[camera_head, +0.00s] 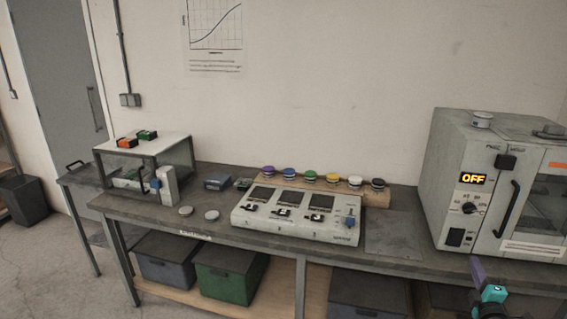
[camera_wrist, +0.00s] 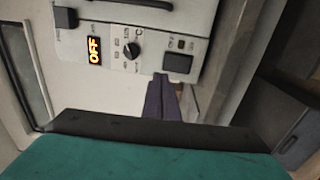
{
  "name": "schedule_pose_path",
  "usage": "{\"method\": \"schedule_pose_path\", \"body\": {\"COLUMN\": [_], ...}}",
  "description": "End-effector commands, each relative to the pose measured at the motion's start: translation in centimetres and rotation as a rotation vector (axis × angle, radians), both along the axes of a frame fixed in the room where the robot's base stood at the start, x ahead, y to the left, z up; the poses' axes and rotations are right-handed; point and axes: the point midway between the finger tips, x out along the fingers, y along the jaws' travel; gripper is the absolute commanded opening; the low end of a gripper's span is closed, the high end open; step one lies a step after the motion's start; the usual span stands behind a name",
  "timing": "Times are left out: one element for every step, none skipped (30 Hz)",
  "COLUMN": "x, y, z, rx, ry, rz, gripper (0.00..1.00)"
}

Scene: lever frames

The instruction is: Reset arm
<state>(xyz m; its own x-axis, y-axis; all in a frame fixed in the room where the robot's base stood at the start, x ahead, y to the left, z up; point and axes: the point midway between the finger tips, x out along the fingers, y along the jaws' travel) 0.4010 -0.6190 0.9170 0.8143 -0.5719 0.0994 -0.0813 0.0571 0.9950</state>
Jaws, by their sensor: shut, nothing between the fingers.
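My gripper (camera_head: 477,264) is at the lower right of the head view, in front of the bench edge and below the oven-like machine (camera_head: 453,165). Its purple fingers and part of my teal wrist show there. In the wrist view the purple fingers of my gripper (camera_wrist: 161,84) are together, with nothing between them. They point toward the front panel of the machine (camera_wrist: 132,22), which shows an orange OFF display, a knob and a dark switch. Whether the fingertips touch anything is not clear, but they look apart from the panel.
Bins (camera_head: 230,275) stand below. A flat grey plate (camera_head: 392,236) lies left of the machine.

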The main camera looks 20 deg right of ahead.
Motion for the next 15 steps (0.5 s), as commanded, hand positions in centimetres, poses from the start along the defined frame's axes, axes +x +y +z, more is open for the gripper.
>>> {"method": "schedule_pose_path", "body": {"x": [0.8,1.2,2.0,2.6,3.3,4.3,5.1,6.0,7.1,8.0,8.9,10.0,10.8,11.6,12.7], "y": [0.4,0.7,1.2,1.6,2.1,2.8,3.4,4.1,5.0,5.7,6.5,7.5,8.3,9.1,10.2], "z": [0.0,0.0,-0.1,-0.2,-0.3,-0.6,-0.8,-1.0,-1.4,-1.8,-2.1,-2.5,-2.9,-3.2,-3.7], "rx": [0.0,0.0,0.001,0.003,0.004,0.008,0.01,0.013,0.019,0.023,0.028,0.034,0.038,0.042,0.048], "ry": [0.0,0.0,0.0,0.001,0.002,0.003,0.004,0.005,0.008,0.009,0.011,0.014,0.016,0.018,0.021], "rz": [0.012,0.02,0.033,0.043,0.055,0.072,0.086,0.101,0.122,0.137,0.153,0.175,0.191,0.206,0.228], "gripper": [0.0,0.0,0.0,0.0,0.0,0.0,0.0,0.0,0.0,0.0,0.0,0.0,0.0,0.0,0.0]}}
